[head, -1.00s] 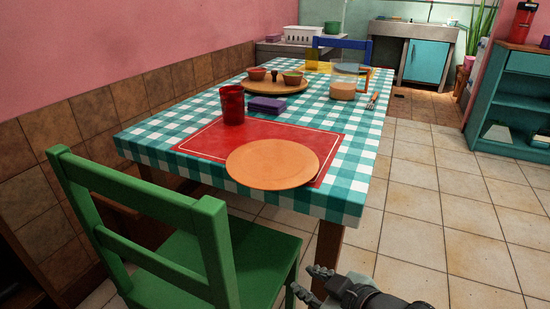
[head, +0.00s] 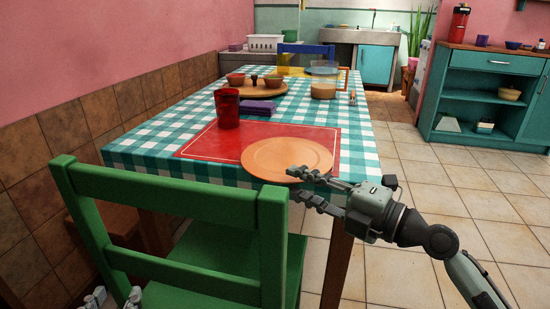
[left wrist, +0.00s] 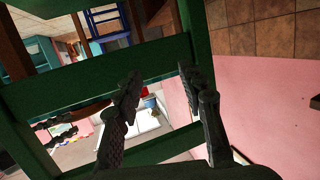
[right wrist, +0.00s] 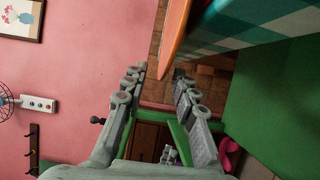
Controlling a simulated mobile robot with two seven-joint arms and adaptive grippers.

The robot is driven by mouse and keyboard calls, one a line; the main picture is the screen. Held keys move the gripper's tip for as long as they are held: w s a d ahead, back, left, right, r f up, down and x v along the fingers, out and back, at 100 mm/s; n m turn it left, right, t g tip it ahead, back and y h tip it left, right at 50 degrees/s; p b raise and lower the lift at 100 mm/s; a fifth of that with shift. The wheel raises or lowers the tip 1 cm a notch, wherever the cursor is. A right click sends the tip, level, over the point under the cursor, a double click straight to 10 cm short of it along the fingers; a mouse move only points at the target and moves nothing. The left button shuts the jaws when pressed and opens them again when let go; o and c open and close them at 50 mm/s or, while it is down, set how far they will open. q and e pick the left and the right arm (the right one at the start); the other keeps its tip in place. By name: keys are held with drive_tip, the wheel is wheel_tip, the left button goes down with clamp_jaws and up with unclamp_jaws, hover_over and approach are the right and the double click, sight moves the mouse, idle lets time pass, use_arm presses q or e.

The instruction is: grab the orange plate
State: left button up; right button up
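The orange plate (head: 287,157) lies flat on the red placemat at the near end of the table, its front edge by the table edge. My right gripper (head: 296,185) is open at the plate's front right rim. In the head view its upper finger overlaps the rim and its lower finger is lower, in front of the table edge. In the right wrist view the plate's edge (right wrist: 174,38) appears between the open fingertips (right wrist: 160,72); contact cannot be told. My left gripper (head: 115,298) is low behind the green chair, mostly out of the head view. In the left wrist view its fingers (left wrist: 162,75) are apart and empty.
The green chair (head: 170,192) stands at the table's near left, its back close to my left gripper (left wrist: 110,68). A red cup (head: 227,108) and purple napkin (head: 257,108) are beyond the plate. The tiled floor (head: 450,190) right of the table is clear.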

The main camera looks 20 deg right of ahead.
sight(268, 172)
drive_tip(key=p+x, duration=0.1)
drive_tip(key=x, duration=0.1)
drive_tip(key=shift+w+a, duration=0.2)
drive_tip(key=shift+w, duration=0.1)
drive_tip(key=p+x, duration=0.2)
drive_tip(key=x, duration=0.2)
drive_tip(key=shift+w+a+f, duration=0.1)
drive_tip(key=shift+w+a, duration=0.15)
use_arm(q)
drive_tip(key=s+a+f+n+g+y, duration=0.1)
drive_tip(key=s+a+f+g+y, duration=0.3)
drive_tip(key=s+a+f+g, duration=0.3)
drive_tip(key=a+f, duration=0.3)
drive_tip(key=f, duration=0.1)
use_arm(e)
drive_tip(key=shift+w+a+f, duration=0.1)
drive_tip(key=shift+w, duration=0.05)
use_arm(q)
drive_tip(key=shift+s, duration=0.1)
use_arm(e)
clamp_jaws()
